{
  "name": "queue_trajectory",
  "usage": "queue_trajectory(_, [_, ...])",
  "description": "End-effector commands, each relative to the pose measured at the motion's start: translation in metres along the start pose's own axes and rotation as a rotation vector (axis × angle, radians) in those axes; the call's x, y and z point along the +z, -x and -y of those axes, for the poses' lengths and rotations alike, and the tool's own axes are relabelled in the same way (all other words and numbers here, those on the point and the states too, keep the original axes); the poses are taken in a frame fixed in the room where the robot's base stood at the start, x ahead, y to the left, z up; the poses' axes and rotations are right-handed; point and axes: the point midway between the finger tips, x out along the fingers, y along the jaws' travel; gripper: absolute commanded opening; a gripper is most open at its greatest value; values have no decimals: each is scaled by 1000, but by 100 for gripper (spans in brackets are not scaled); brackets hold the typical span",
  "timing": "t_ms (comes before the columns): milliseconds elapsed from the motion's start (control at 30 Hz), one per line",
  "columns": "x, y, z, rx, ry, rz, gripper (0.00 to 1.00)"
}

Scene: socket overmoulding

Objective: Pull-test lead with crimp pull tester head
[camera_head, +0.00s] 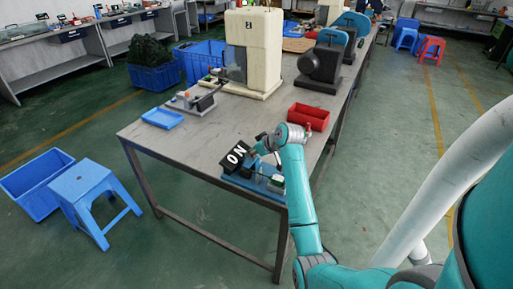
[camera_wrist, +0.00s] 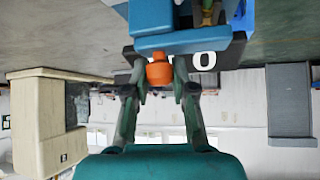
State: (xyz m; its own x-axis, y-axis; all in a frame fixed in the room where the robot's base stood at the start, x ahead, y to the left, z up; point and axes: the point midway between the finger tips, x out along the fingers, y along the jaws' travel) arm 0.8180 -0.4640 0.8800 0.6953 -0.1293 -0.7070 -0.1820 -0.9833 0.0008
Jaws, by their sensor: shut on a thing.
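The pull tester sits at the near edge of the grey workbench, with a tilted black panel (camera_head: 237,156) marked "ON" and a blue base (camera_head: 236,184). My gripper (camera_head: 262,147) is over the tester, just right of the panel. In the wrist view my gripper (camera_wrist: 159,84) is shut on an orange piece (camera_wrist: 159,72), one finger on each side. The orange piece lies right against a blue block (camera_wrist: 165,20) of the tester. Part of the black panel (camera_wrist: 225,58) shows behind it. I cannot make out the lead.
On the workbench (camera_head: 205,140) are a blue tray (camera_head: 162,118), a red bin (camera_head: 308,117), a small fixture (camera_head: 196,101) and a large cream machine (camera_head: 254,50). A blue stool (camera_head: 82,183) and blue crate (camera_head: 38,180) stand on the floor at left. The bench between tray and tester is clear.

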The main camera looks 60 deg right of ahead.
Motion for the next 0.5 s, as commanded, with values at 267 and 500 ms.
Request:
queue_trajectory(267, [2,1,9,-5,-1,2,0])
queue_trajectory(500, [2,1,8,-5,-1,3,51])
